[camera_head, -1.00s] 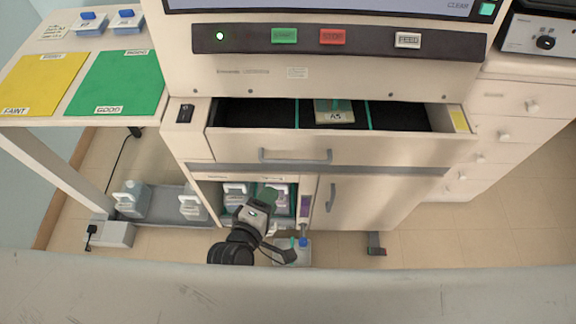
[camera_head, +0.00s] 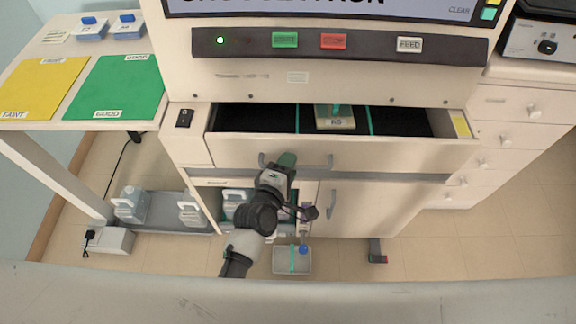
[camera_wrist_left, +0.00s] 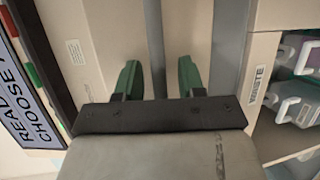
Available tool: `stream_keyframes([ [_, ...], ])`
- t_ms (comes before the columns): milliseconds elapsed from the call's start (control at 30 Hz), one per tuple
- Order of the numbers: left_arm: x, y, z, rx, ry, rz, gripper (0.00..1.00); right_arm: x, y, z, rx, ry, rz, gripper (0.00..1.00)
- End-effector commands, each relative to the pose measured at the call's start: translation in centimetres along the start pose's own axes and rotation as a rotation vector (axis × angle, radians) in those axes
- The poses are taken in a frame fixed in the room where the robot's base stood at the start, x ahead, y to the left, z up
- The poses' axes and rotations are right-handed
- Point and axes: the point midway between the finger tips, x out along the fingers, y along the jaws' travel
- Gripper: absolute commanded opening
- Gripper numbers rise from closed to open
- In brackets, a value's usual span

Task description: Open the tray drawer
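The tray drawer (camera_head: 400,152) stands partly open in the head view. Its dark inside shows, with a labelled tray (camera_head: 335,124) between green dividers. The grey drawer handle (camera_head: 318,170) runs across its front; it also shows in the left wrist view (camera_wrist_left: 154,50). My left gripper (camera_head: 287,160) is at the left part of the handle. In the left wrist view its two green fingers (camera_wrist_left: 158,80) are apart, with the handle bar between them in the picture; I see gaps on both sides, and nothing is gripped. My right gripper is not in view.
Below, an open cabinet holds white-handled containers (camera_wrist_left: 296,110), beside a closed door with a handle (camera_head: 331,198). A small bin (camera_head: 293,262) stands on the floor. A side table with yellow (camera_head: 40,88) and green (camera_head: 118,88) mats is at the left.

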Motion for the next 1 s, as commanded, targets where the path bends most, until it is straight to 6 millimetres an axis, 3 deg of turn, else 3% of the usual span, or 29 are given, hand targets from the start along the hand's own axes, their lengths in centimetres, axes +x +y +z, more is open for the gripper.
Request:
stream_keyframes([
  [233, 0.1, 0.0, 0.0, 0.000, 0.001, 0.001, 0.39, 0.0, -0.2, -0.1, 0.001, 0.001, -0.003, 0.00],
  [500, 0.0, 0.0, 0.0, 0.000, 0.001, 0.000, 0.00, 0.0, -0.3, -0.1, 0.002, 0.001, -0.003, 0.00],
  [833, -0.2, -0.1, 0.1, 0.000, 0.000, -0.001, 0.00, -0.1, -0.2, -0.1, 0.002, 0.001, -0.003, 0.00],
  [1000, -1.7, -0.3, 0.7, 0.000, 0.000, -0.004, 0.00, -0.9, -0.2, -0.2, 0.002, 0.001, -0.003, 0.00],
])
